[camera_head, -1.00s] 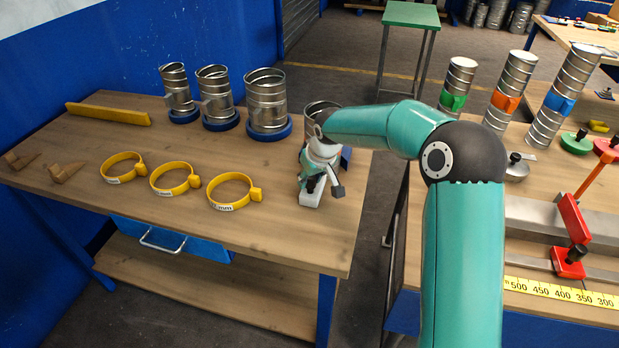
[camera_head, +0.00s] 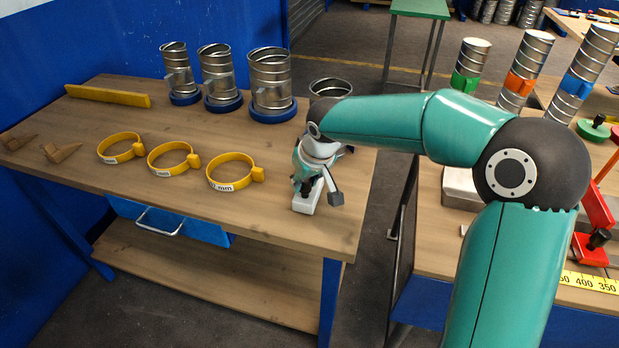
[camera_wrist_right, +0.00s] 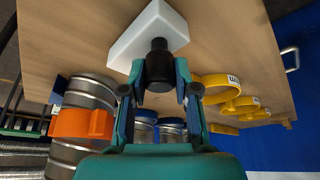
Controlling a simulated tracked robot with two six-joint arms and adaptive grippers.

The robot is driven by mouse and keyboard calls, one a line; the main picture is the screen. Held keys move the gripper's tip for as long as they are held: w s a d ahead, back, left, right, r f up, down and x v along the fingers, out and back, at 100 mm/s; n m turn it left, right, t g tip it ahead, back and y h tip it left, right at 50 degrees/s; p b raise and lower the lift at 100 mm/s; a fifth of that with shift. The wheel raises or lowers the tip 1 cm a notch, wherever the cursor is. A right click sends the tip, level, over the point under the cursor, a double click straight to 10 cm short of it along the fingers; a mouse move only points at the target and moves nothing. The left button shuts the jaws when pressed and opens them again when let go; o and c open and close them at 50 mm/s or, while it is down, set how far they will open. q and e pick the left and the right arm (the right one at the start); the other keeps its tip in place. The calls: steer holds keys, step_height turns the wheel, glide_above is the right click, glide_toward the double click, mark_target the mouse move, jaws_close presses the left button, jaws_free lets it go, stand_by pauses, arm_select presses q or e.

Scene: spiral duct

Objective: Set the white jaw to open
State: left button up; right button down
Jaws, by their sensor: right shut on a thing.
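A white block (camera_head: 306,203), which I take to be the white jaw, lies on the wooden bench near its right end. In the right wrist view the white block (camera_wrist_right: 150,32) shows with a black knob (camera_wrist_right: 159,62) standing out of it. My right gripper (camera_head: 309,183) is over the block from above. In the wrist view its fingers (camera_wrist_right: 159,82) are closed on the black knob from both sides. The fingers partly hide the knob, and I cannot tell how the jaw is set. My left gripper is not in view.
Three yellow ring clamps (camera_head: 235,186) lie left of the block. Metal duct pieces (camera_head: 270,82) stand on blue bases behind. Another duct (camera_head: 330,88) stands close behind my right gripper. In the wrist view an orange clamp (camera_wrist_right: 82,123) shows on a duct. A second bench (camera_head: 436,235) is at right.

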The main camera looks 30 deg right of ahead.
steer(key=shift+s+a, duration=0.1)
steer(key=shift+a, duration=0.05)
steer(key=c, duration=0.9)
jaws_free()
steer(key=shift+s+a, duration=0.1)
steer(key=shift+o, duration=0.2)
steer(key=v, duration=1.1)
steer(key=shift+r, duration=0.45)
steer(key=shift+f, duration=0.1)
